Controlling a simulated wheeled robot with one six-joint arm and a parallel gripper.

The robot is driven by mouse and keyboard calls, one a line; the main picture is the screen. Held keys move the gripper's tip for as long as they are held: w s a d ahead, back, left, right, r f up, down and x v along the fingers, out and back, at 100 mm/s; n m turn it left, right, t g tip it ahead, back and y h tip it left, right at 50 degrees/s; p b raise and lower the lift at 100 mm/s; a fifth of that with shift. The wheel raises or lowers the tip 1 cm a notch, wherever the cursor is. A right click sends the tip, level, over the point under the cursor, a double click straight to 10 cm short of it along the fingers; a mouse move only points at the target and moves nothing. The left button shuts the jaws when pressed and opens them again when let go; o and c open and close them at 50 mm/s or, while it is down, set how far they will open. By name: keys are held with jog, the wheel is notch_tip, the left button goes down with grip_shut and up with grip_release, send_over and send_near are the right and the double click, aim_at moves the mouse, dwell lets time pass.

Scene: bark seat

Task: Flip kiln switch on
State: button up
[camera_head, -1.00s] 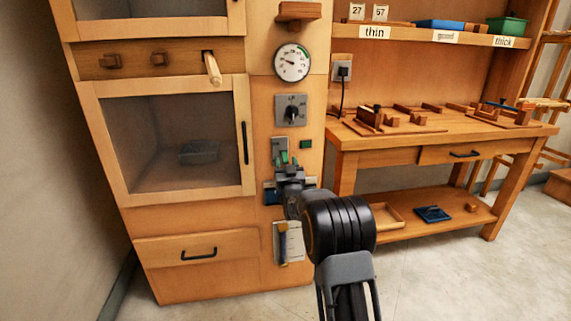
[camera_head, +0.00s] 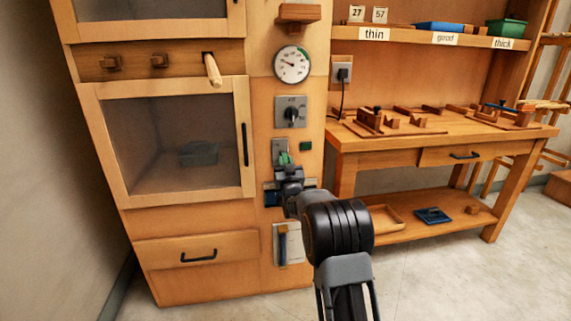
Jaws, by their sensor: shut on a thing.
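The kiln switch shows as a grey plate (camera_head: 278,146) on the front of the wooden cabinet, with a green lever (camera_head: 285,158) at its lower part. My gripper (camera_head: 287,168) is at the plate's lower end, shut on the green lever. The jaws and wrist cover much of the lever and the bottom of the plate, so the lever's exact angle cannot be told.
A glass-fronted door (camera_head: 170,140) is left; a workbench (camera_head: 440,150) stands right.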

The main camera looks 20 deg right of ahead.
aim_at(284, 154)
jog(key=shift+r, duration=0.1)
grip_shut()
jog(key=g+p, duration=0.1)
jog(key=p, duration=0.1)
jog(key=r+g+p, duration=0.2)
jog(key=p, duration=0.1)
jog(key=shift+s+y+p, duration=0.25)
jog(key=shift+y+p, duration=0.05)
jog(key=shift+p, duration=0.05)
jog(key=g+p, duration=0.2)
jog(key=p, duration=0.1)
jog(key=r+g+p, duration=0.1)
jog(key=p, duration=0.2)
jog(key=shift+r+g+y+p, duration=0.15)
jog(key=shift+g+y+p, duration=0.15)
jog(key=shift+g+p, duration=0.1)
jog(key=g+p, duration=0.1)
jog(key=p, duration=0.3)
jog(key=g+p, duration=0.1)
jog(key=p, duration=0.2)
jog(key=shift+w+r+g+y+p, duration=0.1)
jog(key=shift+r+g+y+p, duration=0.2)
jog(key=shift+g+p, duration=0.5)
jog(key=shift+p, duration=1.15)
jog(key=shift+f+g+p, duration=0.2)
jog(key=shift+g+p, duration=0.1)
jog(key=shift+p, duration=0.35)
jog(key=o, duration=0.9)
grip_release()
jog(key=shift+w, duration=0.1)
